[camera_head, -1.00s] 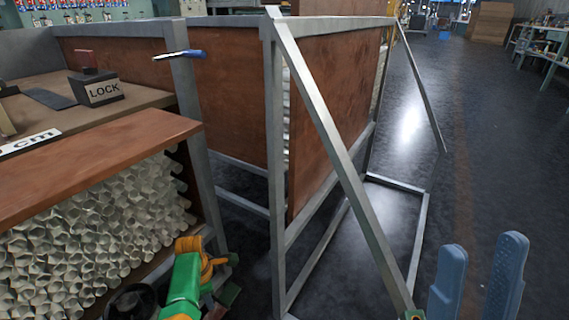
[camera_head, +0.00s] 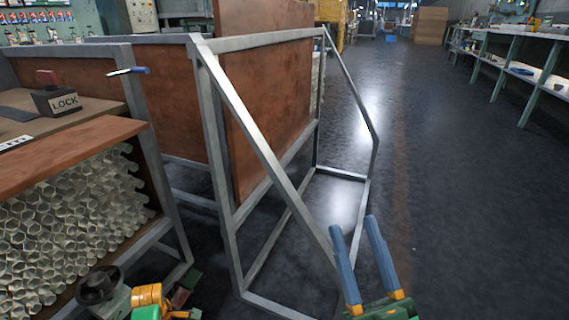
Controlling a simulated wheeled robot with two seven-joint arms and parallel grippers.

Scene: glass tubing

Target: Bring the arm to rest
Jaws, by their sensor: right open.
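My right gripper (camera_head: 360,252) is at the lower right of the head view. Its two blue fingers point up and away, apart from each other, with nothing between them. It is open and empty, in front of the grey metal frame's slanted bar in the picture. Part of my other arm, green, orange and black, shows at the bottom left, but no left gripper fingers are in view.
A grey metal frame (camera_head: 268,160) with brown panels (camera_head: 268,105) stands in the middle. Glass tubes (camera_head: 75,220) fill a bin at left, below a bench with a LOCK block (camera_head: 62,101). The dark floor (camera_head: 460,200) is clear at right; shelves (camera_head: 535,75) stand farther back.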

